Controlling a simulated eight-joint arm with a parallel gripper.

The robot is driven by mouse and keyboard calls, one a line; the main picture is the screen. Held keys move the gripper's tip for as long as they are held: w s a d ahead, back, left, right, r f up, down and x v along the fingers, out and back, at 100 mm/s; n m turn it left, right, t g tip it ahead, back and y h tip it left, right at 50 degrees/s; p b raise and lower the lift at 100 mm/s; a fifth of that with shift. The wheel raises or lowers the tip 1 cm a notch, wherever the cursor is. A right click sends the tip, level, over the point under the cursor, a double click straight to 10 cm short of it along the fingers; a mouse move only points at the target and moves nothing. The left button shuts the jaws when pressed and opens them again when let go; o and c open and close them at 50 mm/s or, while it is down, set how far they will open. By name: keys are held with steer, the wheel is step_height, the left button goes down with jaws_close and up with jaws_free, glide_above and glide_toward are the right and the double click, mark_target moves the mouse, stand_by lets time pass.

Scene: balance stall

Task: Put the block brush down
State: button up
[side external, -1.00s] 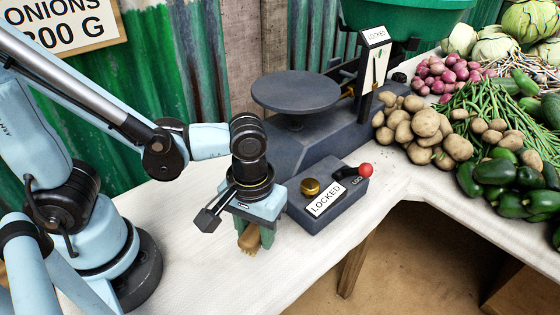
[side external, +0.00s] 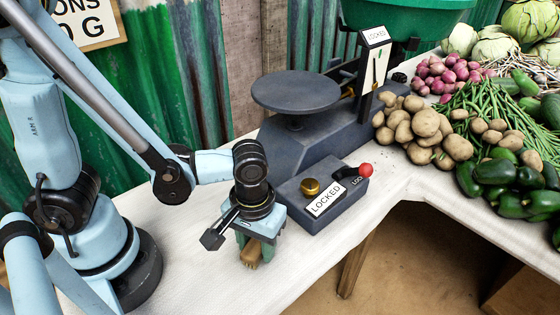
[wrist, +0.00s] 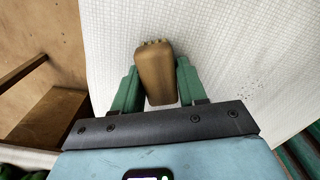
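The block brush (side external: 251,254) has a brown wooden body and pale bristles. It is between the green fingers of my gripper (side external: 250,246), low over the white table near its front edge. In the wrist view the wooden brush (wrist: 157,75) lies between both fingers, which look shut on its sides. Its bristle tips show at the far end. I cannot tell whether the bristles touch the table.
The white table (side external: 190,262) is clear in front of my gripper. A grey control box (side external: 318,208) marked LOCKED, with a brass knob and red-tipped lever, stands close to its right. The scale (side external: 330,130) is behind; potatoes (side external: 425,125) and other vegetables lie right.

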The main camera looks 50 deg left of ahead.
steer(key=shift+o, duration=1.4)
steer(key=shift+d, duration=0.1)
steer(key=shift+w, duration=0.1)
steer(key=shift+r, duration=6.1)
steer(key=w+a+r+m+t, duration=0.1)
steer(key=w+a+m+t, duration=0.3)
steer(key=a, duration=0.8)
steer(key=w+t, duration=0.2)
steer(key=t, duration=0.1)
steer(key=shift+w+a+r+m, duration=0.3)
steer(key=shift+a+r, duration=0.05)
steer(key=shift+r, duration=0.05)
steer(key=shift+d, duration=0.15)
